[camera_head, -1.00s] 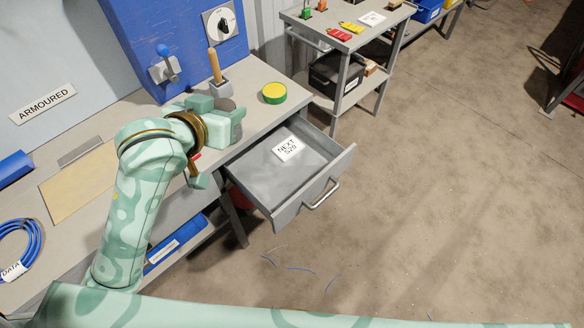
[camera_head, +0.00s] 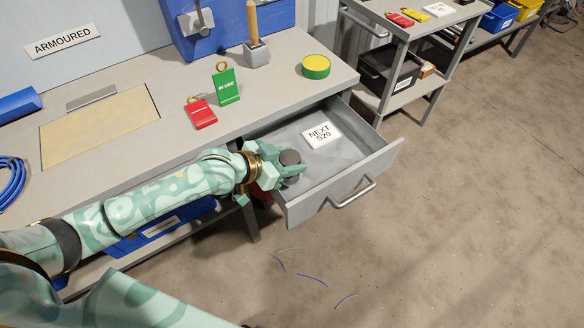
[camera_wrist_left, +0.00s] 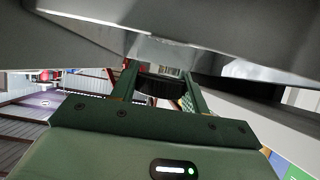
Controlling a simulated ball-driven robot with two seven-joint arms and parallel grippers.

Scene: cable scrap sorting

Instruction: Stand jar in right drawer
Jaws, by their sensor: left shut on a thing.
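The jar (camera_head: 290,157) shows as a dark round top between the fingers of my left gripper (camera_head: 288,167). In the left wrist view, a dark band of the jar (camera_wrist_left: 160,88) sits between the two fingers. The gripper is shut on it, at the left side of the open drawer (camera_head: 352,180); its body is mostly hidden by the fingers. I cannot tell whether the jar touches the drawer floor. A white card reading "NEXT S20" (camera_head: 321,134) lies toward the back of the drawer. My right gripper is not in view.
A shelf cart (camera_head: 410,30) stands behind right.

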